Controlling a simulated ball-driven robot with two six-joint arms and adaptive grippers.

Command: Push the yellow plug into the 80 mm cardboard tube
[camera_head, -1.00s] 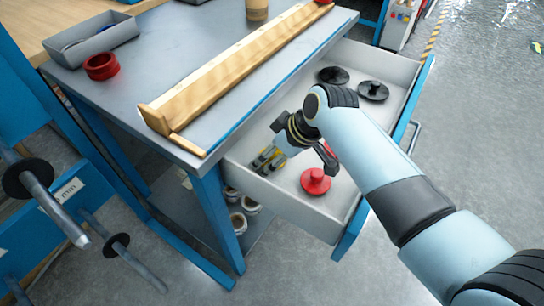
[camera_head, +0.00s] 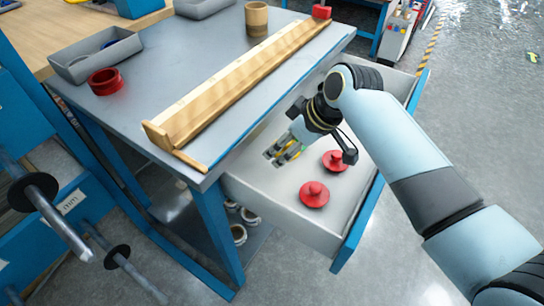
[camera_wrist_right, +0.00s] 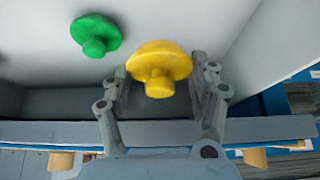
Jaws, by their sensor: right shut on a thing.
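The yellow plug (camera_wrist_right: 160,68), a round domed disc with a knob, sits between the fingertips of my right gripper (camera_wrist_right: 161,84) in the right wrist view, knob toward the camera. In the head view, my right gripper (camera_head: 283,152) points down into the open drawer, and only a bit of yellow shows at its fingers. Whether the plug is clear of the drawer floor I cannot tell. A tan cardboard tube (camera_head: 257,20) stands upright at the back of the grey tabletop; its size cannot be read. My left gripper is out of view.
A green plug (camera_wrist_right: 95,34) lies beside the yellow one. Two red plugs (camera_head: 314,194) (camera_head: 335,160) lie in the drawer (camera_head: 275,208). A long wooden trough (camera_head: 240,85) crosses the tabletop. A red ring (camera_head: 104,81) and grey bin (camera_head: 95,57) stand at left.

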